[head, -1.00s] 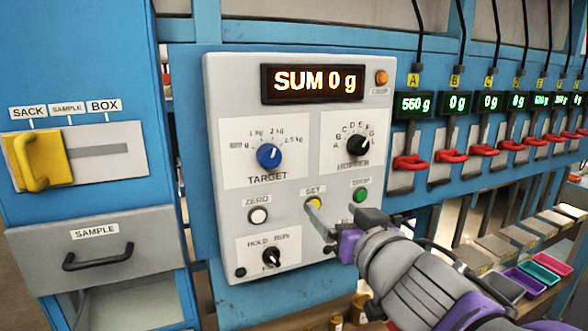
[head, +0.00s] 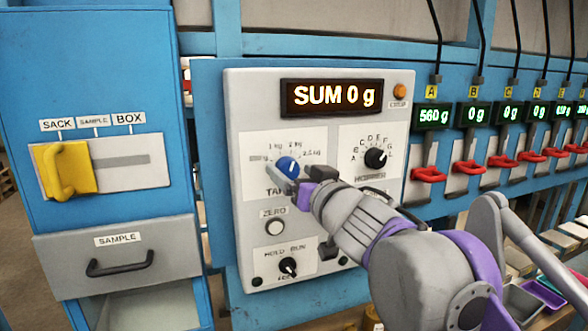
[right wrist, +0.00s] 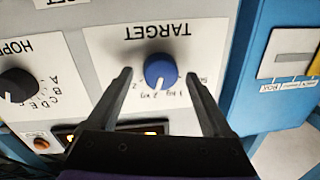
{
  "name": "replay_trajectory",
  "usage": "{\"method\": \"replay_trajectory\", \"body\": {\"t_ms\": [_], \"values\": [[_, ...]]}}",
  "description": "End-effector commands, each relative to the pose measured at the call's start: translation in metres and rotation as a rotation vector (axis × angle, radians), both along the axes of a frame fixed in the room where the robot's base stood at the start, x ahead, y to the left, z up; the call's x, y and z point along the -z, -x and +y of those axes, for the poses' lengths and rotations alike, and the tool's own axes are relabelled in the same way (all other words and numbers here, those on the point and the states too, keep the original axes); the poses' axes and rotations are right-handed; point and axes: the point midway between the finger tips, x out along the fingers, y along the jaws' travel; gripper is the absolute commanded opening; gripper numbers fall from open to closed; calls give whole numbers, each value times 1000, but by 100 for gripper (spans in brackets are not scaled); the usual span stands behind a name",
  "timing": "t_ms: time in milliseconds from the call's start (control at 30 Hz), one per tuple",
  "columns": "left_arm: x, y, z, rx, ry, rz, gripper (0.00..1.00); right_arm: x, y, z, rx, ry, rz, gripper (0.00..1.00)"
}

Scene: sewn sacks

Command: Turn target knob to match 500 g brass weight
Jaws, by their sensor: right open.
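The blue TARGET knob (head: 288,167) sits on the white panel plate, with a scale marked in kg around it. In the right wrist view the knob (right wrist: 160,70) lies between the two dark fingers of my right gripper (right wrist: 158,76), with a gap on each side. Its white pointer mark faces the printed kg labels, but I cannot read the exact setting. In the head view my open right gripper (head: 287,181) is at the knob and partly covers the TARGET label. My left gripper and a brass weight are not in view.
The display (head: 332,97) reads SUM 0 g. The black HOPPER knob (head: 376,158) is to the right, the ZERO button (head: 275,227) and the HOLD/RUN switch (head: 288,267) below. A yellow handle (head: 68,170) is at left. Red levers (head: 429,174) line the right.

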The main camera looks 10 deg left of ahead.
Motion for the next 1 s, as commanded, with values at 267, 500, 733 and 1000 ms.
{"method": "replay_trajectory", "body": {"t_ms": [267, 500, 733, 1000], "values": [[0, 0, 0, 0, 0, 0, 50, 1, -2, 2, 0, 0, 0, 85], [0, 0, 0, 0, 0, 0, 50, 0, -2, 1, 0, 0, 0, 47], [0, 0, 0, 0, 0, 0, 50, 0, -2, 1, 0, 0, 0, 6], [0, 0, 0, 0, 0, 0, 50, 0, -2, 1, 0, 16, -11, 0]]}}
